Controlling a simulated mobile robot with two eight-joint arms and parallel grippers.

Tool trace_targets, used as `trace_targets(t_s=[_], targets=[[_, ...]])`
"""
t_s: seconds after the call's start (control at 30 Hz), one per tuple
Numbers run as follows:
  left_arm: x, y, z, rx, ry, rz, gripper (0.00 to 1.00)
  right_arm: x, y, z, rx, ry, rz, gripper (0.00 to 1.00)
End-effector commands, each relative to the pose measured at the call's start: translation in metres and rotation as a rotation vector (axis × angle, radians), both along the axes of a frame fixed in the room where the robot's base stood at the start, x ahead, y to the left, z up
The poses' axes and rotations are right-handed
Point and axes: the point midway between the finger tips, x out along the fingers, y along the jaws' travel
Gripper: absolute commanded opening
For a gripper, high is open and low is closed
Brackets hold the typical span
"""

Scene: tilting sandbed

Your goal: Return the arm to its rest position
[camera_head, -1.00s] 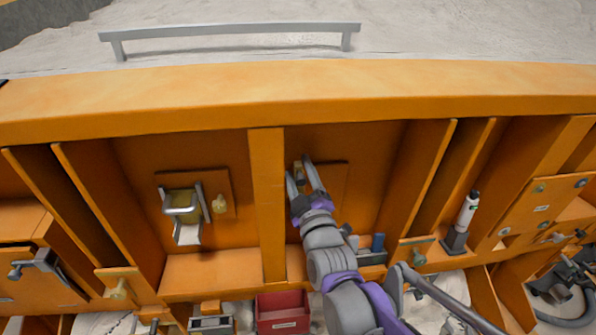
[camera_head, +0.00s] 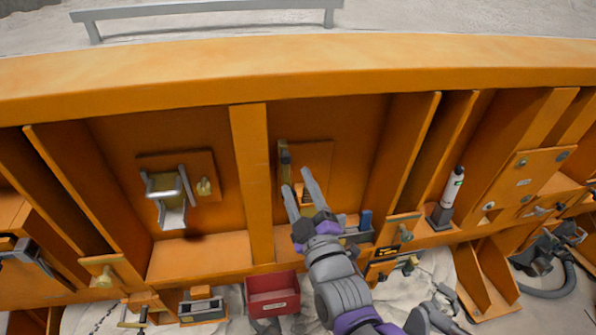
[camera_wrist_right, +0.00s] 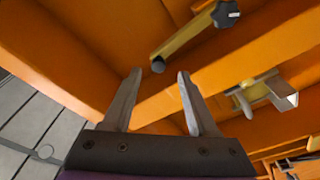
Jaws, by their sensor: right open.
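My right arm reaches up from the bottom of the head view, with grey and purple links. My right gripper (camera_head: 298,181) is open and empty in front of the right-hand bay of the orange wall. Just above its fingertips is a narrow upright lever (camera_head: 284,158) with a dark end, on an orange plate (camera_head: 318,156). The gripper stands apart from it. In the right wrist view the two fingers (camera_wrist_right: 159,76) are spread with nothing between them. A brass bar (camera_wrist_right: 185,40) with a dark knob lies beyond them. My left gripper is not in view.
A latch with a metal handle (camera_head: 165,194) sits in the left bay. A vertical orange post (camera_head: 252,180) divides the bays. A red bin (camera_head: 273,295) stands below, and a white cylinder (camera_head: 452,187) stands upright at right. A hose (camera_head: 552,288) lies at far right.

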Motion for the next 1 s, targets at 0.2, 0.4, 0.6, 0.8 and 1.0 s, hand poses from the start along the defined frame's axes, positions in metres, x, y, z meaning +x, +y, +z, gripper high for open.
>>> trace_targets(t_s=[0.2,0.4,0.6,0.8,1.0], targets=[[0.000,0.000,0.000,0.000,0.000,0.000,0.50,-0.020,-0.049,-0.072,0.096,0.357,-0.036,0.59],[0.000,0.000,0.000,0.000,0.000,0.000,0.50,-0.092,-0.122,-0.185,0.324,0.884,-0.230,0.59],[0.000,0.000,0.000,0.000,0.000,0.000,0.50,-0.178,-0.168,-0.260,0.541,1.238,-0.485,0.59],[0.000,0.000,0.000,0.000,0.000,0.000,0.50,-0.223,-0.184,-0.287,0.643,1.379,-0.630,0.59],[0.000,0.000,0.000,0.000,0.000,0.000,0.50,-0.228,-0.185,-0.289,0.654,1.393,-0.644,0.59]])
